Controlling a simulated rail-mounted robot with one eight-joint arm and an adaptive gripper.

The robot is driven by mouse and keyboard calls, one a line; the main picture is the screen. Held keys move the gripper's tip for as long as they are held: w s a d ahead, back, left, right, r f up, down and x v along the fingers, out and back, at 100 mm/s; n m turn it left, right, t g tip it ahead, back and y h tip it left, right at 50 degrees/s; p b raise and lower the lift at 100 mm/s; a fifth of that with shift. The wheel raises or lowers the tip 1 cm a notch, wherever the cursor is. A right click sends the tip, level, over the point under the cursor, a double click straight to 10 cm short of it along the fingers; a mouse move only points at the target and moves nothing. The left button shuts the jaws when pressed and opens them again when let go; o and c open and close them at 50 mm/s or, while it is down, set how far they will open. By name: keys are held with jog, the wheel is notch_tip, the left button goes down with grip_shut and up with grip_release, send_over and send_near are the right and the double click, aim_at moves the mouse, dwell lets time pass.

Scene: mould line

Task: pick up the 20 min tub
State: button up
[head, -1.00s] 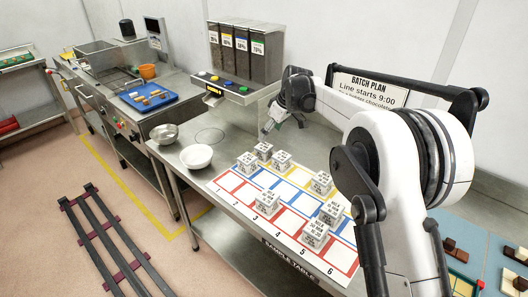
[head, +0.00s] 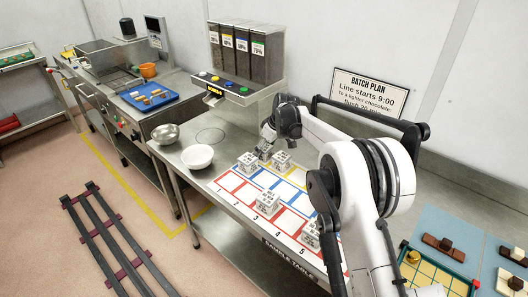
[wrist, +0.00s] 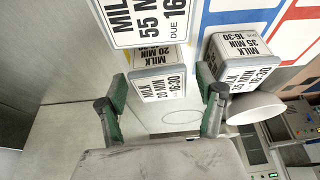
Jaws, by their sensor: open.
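The 20 min tub (wrist: 162,86) shows in the wrist view as a white cube-like tub with a grey rim, labelled "MILK 20 MIN 16:30". My gripper (wrist: 164,92) is open, with a green-padded finger on either side of the tub's picture; whether the tub is between the pads or beyond them, I cannot tell. The 55 min tub (wrist: 150,22) is close at the top, and the 35 min tub (wrist: 240,66) is close to the right finger. In the head view my gripper (head: 265,146) is low over the back row of tubs and partly hides what is there.
The numbered mat (head: 228,182) on the steel table holds several similar tubs. A white bowl (head: 198,157) and a metal bowl (head: 165,134) stand left of it. A dispenser (head: 240,85) is behind. The batch plan sign (head: 366,92) stands at the back.

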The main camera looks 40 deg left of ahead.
jog(key=shift+c, duration=0.2)
jog(key=c, duration=1.3)
jog(key=shift+r, duration=0.1)
jog(key=shift+r, duration=0.5)
jog(key=r, duration=0.1)
jog(key=s+r+b, duration=0.1)
jog(key=r, duration=0.1)
jog(key=shift+s+a+r, duration=0.15)
jog(key=shift+r, duration=0.15)
jog(key=s+a+r+b, duration=0.2)
jog(key=s+r, duration=0.4)
jog(key=s, duration=0.4)
jog(key=shift+a+r+p, duration=0.15)
jog(key=shift+r+p, duration=1.35)
jog(key=shift+r, duration=2.15)
